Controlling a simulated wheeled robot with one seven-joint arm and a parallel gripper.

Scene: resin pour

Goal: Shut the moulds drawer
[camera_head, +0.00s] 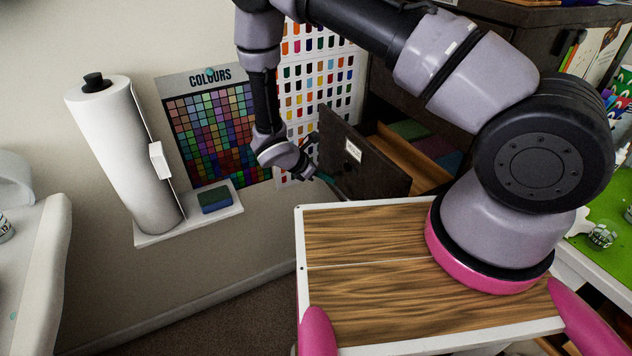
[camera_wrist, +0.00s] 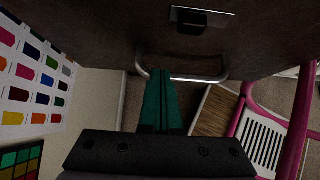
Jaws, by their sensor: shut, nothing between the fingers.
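The moulds drawer (camera_head: 362,172) stands open in the head view, its dark brown front facing left and a small white label on it. Part of its inside shows behind the front, with a wooden divider and coloured contents. In the wrist view the drawer front (camera_wrist: 110,25) fills the top, with a label holder (camera_wrist: 188,20) and a metal bar handle (camera_wrist: 205,79). My gripper (camera_head: 322,177) is at the front's lower left in the head view. Its green fingers (camera_wrist: 160,78) are shut and empty, tips overlapping the handle in the wrist view. I cannot tell whether they touch.
A colour chart (camera_head: 212,125) and a swatch sheet (camera_head: 322,75) hang on the wall beside the drawer. A paper towel roll (camera_head: 125,150) and a green-blue sponge (camera_head: 215,200) are on a white shelf (camera_head: 190,225) at left. A green-topped bench (camera_head: 610,205) is at right.

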